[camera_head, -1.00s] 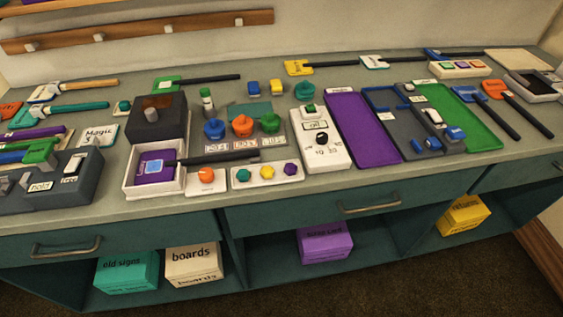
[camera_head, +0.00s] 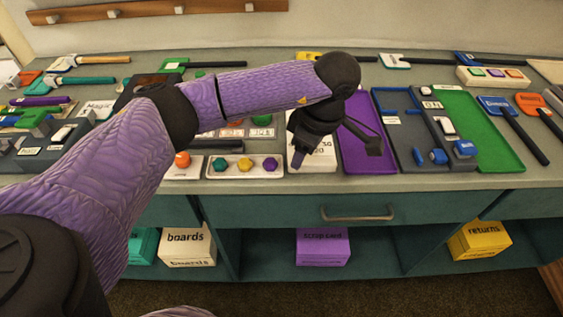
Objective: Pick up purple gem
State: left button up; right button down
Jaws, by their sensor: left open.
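The purple gem (camera_head: 270,164) sits at the right end of a small white tray (camera_head: 238,176), beside a yellow gem (camera_head: 246,164) and a teal gem (camera_head: 221,165). My left gripper (camera_head: 336,153) is black, open and empty. It hangs to the right of the gem, over the white dial box (camera_head: 318,164) and the left part of the purple tray (camera_head: 367,164). One finger is close to the tray's right end but apart from the gem. My right gripper is not in view.
My purple left arm hides much of the counter's left and middle. A box with an orange knob (camera_head: 182,160) stands left of the gem tray. A dark tray (camera_head: 405,150) and a green tray (camera_head: 490,150) lie right. A drawer handle (camera_head: 357,214) juts out in front.

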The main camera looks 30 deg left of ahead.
aim_at(270, 160)
pick_arm(q)
jog(key=a+f+y+b, duration=0.1)
jog(key=a+f, duration=0.2)
jog(key=a+f+y+b, duration=0.1)
jog(key=a+f, duration=0.3)
jog(key=shift+w+a+b, duration=0.2)
jog(key=shift+b, duration=0.2)
jog(key=shift+r, duration=0.1)
jog(key=c, duration=0.6)
grip_shut()
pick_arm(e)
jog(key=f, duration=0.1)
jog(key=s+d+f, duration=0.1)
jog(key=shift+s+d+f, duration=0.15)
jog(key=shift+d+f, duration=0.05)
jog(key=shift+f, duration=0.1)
